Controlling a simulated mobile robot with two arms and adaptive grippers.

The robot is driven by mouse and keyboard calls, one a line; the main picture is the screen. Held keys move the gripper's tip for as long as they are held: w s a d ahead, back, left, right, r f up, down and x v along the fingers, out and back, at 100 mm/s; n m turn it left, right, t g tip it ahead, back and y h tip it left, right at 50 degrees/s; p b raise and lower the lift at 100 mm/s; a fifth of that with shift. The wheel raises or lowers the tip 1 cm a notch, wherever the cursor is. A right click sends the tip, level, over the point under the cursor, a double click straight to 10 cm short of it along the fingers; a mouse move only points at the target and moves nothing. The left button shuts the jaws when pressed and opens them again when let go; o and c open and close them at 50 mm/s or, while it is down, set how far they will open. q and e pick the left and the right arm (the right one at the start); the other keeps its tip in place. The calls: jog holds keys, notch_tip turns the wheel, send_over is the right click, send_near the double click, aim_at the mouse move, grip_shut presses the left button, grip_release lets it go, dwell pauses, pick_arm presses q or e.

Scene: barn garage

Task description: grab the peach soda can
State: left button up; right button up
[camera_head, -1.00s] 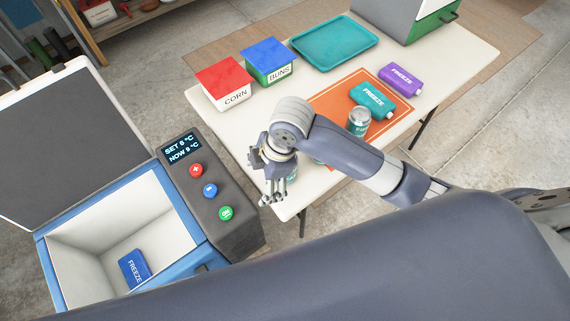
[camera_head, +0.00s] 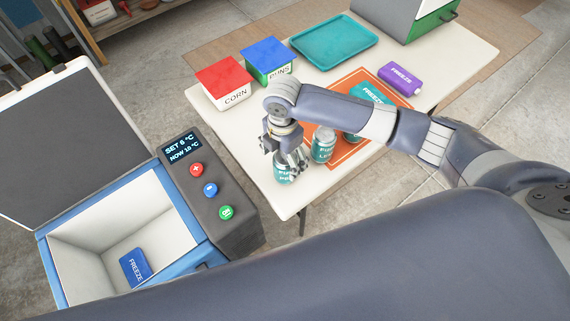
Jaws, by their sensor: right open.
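A teal and silver can (camera_head: 284,176) stands at the table's near-left edge, partly hidden by my right gripper (camera_head: 291,163). The gripper's fingers point down and are open at the can's upper part; I cannot tell if they touch it. A second teal and silver can (camera_head: 323,146) stands upright just right of the gripper. A third can (camera_head: 351,137) is mostly hidden behind my right arm. The labels are too small to read, so I cannot tell which can is the peach soda. My left gripper is not in view.
The white table (camera_head: 225,122) also holds a red-lidded CORN box (camera_head: 235,97), a blue-lidded BUNS box (camera_head: 268,72), a teal tray (camera_head: 333,42), an orange mat (camera_head: 345,82), and teal (camera_head: 370,92) and purple (camera_head: 401,78) freeze packs. An open blue cooler (camera_head: 178,212) with a blue pack stands left.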

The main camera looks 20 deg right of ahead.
jog(key=f, duration=0.2)
jog(key=f+p, duration=0.1)
jog(key=f, duration=0.1)
jog(key=shift+s+d+f, duration=0.1)
jog(key=shift+d+f, duration=0.1)
jog(key=shift+f, duration=0.2)
jog(key=c, duration=1.4)
